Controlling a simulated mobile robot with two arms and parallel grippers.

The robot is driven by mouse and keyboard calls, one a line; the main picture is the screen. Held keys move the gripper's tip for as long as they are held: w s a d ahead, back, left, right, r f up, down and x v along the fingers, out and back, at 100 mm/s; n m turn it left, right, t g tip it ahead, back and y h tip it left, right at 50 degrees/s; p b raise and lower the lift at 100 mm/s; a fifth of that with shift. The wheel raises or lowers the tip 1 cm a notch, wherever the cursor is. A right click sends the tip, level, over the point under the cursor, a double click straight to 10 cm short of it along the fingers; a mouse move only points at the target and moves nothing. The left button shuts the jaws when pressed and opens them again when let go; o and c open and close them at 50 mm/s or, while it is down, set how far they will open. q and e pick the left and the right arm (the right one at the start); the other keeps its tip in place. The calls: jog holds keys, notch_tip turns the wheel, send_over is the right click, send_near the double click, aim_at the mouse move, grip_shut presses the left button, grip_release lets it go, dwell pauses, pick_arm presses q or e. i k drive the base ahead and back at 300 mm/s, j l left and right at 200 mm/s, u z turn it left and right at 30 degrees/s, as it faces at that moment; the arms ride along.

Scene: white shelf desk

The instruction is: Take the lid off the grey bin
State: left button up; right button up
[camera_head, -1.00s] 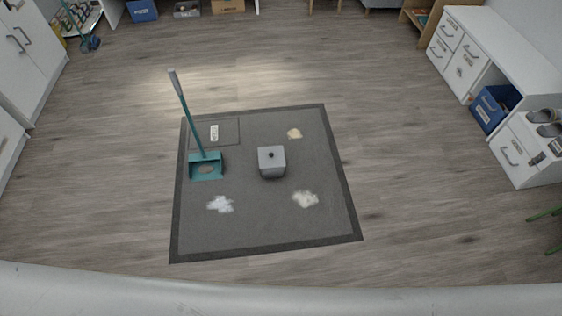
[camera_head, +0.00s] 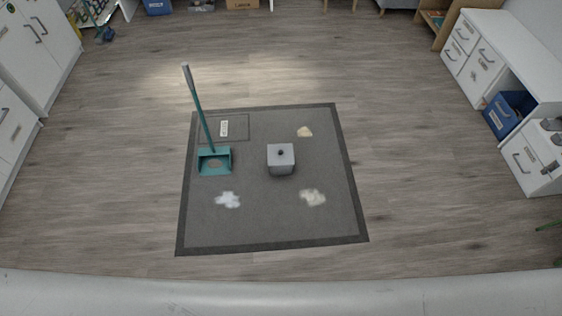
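The grey bin (camera_head: 281,170) stands upright near the middle of a dark grey mat (camera_head: 262,223) on the floor. Its grey lid (camera_head: 281,154) lies on top and has a small dark knob (camera_head: 281,153) at its centre. Neither of my grippers shows in the head view.
A teal long-handled dustpan (camera_head: 214,153) stands on the mat left of the bin. Several pale spill patches, such as the white one (camera_head: 228,200), lie around the bin. White drawer units (camera_head: 484,62) stand at the right and white cabinets (camera_head: 35,45) at the left. The wooden floor around the mat is clear.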

aim_at(281, 153)
jog(key=i+j+z, duration=0.25)
jog(key=i, duration=0.15)
jog(key=i+j+z, duration=0.25)
jog(key=i, duration=0.2)
